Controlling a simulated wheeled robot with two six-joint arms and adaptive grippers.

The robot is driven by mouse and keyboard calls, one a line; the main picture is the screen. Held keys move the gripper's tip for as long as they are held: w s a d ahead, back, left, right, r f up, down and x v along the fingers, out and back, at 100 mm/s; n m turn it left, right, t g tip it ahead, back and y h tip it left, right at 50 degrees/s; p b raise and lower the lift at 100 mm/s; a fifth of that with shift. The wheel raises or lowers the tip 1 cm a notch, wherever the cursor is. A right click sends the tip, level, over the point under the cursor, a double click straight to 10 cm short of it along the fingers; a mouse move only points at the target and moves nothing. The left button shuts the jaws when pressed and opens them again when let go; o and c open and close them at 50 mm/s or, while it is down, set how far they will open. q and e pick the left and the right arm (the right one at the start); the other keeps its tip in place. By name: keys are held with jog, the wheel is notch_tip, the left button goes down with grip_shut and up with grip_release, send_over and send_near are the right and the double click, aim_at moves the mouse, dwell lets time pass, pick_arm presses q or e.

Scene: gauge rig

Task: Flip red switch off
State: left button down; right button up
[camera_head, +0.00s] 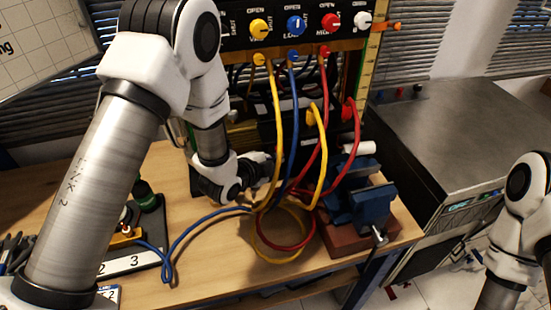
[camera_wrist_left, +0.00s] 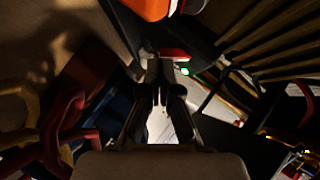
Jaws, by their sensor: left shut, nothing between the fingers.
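A small red part (camera_wrist_left: 174,54), which looks like the red switch, shows just beyond my fingertips in the left wrist view, with a green light (camera_wrist_left: 185,71) beside it. I cannot tell its position or whether the fingers touch it. In the head view I cannot make out the switch behind the hoses and my gripper. My left gripper (camera_head: 266,166) is low behind the workbench hoses, pointing right. Its fingers are together and empty in the left wrist view (camera_wrist_left: 161,88). My right arm shows at the right edge of the head view, its gripper out of frame.
Yellow, blue and red hoses (camera_head: 292,130) hang from a valve panel (camera_head: 275,40) in front of my left gripper. A blue vise (camera_head: 360,200) stands right of it. A black board (camera_head: 140,255) lies left. The bench's front middle (camera_head: 215,270) is mostly clear.

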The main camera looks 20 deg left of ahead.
pick_arm(q)
jog(key=shift+w+a+r+m+t+b, duration=0.15)
jog(key=shift+w+r+m+t+b, duration=0.25)
jog(key=shift+b, duration=0.6)
jog(key=shift+s, duration=0.15)
